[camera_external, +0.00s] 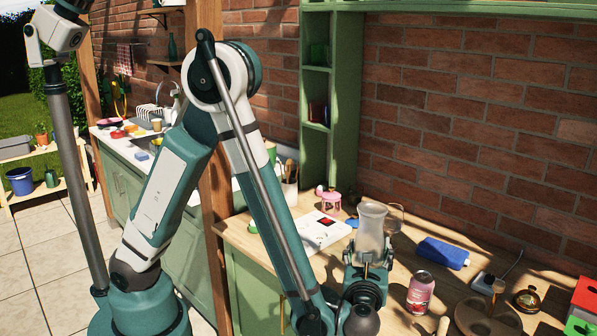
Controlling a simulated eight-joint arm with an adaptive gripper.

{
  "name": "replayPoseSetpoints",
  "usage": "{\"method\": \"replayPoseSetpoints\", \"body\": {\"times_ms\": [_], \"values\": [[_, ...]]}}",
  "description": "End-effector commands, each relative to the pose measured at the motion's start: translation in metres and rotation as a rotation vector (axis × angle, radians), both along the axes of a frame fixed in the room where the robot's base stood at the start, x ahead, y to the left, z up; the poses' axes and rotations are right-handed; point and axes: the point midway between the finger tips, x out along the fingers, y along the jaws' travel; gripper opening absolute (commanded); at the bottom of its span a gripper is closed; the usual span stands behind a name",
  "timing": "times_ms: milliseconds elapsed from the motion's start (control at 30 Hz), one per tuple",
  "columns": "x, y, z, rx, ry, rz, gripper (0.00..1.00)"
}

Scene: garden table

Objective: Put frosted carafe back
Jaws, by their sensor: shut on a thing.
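The frosted carafe (370,228) is a pale, translucent vessel with a flared rim, upright above the wooden table in the external view. My gripper (368,266) is at its lower part and shut on it. The carafe's base is hidden behind the gripper, so I cannot tell whether it touches the table.
A pink can (420,292) stands right of my gripper, near a round brown tray (478,322). A blue box (443,253) lies behind. A white board (320,231) and a pink stand (331,199) are to the left. A brick wall (490,120) closes the back.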

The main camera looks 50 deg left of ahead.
Motion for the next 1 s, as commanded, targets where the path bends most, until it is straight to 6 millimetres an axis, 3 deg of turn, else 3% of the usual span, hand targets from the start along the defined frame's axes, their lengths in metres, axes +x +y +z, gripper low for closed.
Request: {"method": "replayPoseSetpoints", "body": {"times_ms": [67,100,200,733,1000], "values": [[0.000,0.000,-0.002,0.001,-0.001,0.000,0.20],[0.000,0.000,-0.003,0.000,0.000,0.000,0.54],[0.000,0.000,-0.002,0.000,0.000,0.000,0.67],[0.000,0.000,0.002,0.000,0.000,0.000,0.68],[-0.018,-0.013,0.002,0.000,0.000,-0.002,0.68]]}}
